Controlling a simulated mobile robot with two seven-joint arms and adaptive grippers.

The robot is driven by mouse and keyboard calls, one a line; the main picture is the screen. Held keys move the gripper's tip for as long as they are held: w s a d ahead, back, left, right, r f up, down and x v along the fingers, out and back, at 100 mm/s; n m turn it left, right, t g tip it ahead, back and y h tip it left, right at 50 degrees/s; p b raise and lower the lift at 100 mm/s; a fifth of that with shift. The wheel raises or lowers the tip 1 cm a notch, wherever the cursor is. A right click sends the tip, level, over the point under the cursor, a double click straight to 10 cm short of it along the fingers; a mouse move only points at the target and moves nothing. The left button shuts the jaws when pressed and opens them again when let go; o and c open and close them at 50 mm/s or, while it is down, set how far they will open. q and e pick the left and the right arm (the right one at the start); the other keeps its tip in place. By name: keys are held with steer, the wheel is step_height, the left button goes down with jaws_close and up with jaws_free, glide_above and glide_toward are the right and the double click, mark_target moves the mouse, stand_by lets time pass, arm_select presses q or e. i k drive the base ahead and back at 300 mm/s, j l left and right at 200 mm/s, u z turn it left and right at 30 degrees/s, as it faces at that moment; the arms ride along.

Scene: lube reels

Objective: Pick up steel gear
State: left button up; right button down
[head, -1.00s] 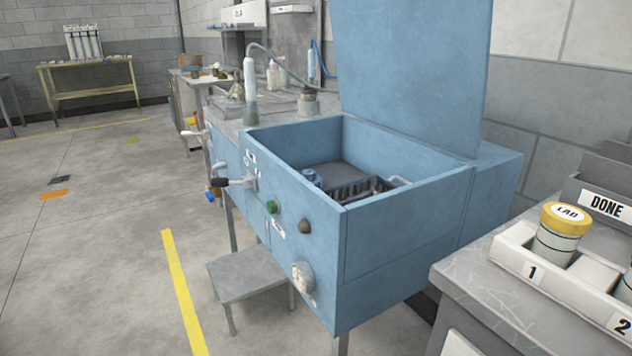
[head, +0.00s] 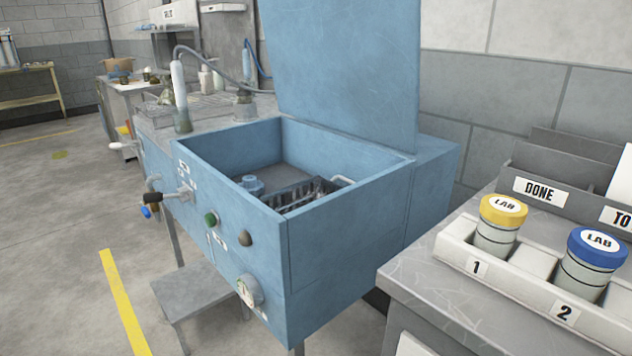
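I cannot make out a steel gear for certain in the head view. A blue parts washer (head: 345,235) stands in the middle with its lid (head: 340,70) raised. Inside its basin is a dark slotted basket (head: 297,196) with greyish metal shapes in it, too small and hidden by the front wall to identify. A small blue fitting (head: 251,184) sits beside the basket. Neither of my grippers is in view.
A grey bench (head: 420,272) at the right holds a white rack (head: 520,283) with a yellow-lidded jar (head: 498,225) and a blue-lidded jar (head: 592,265). A grey step (head: 195,290) stands by the washer. The floor at left (head: 50,230) is open.

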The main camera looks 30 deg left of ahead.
mark_target(250, 183)
steer(key=j+z, duration=0.8)
steer(key=j, duration=0.25)
steer(key=j+z, duration=0.1)
steer(key=j, duration=0.25)
steer(key=k+j+z, duration=0.1)
steer(key=j, duration=0.25)
steer(key=k+j+z, duration=0.1)
steer(key=j, duration=0.25)
steer(key=k+j, duration=0.05)
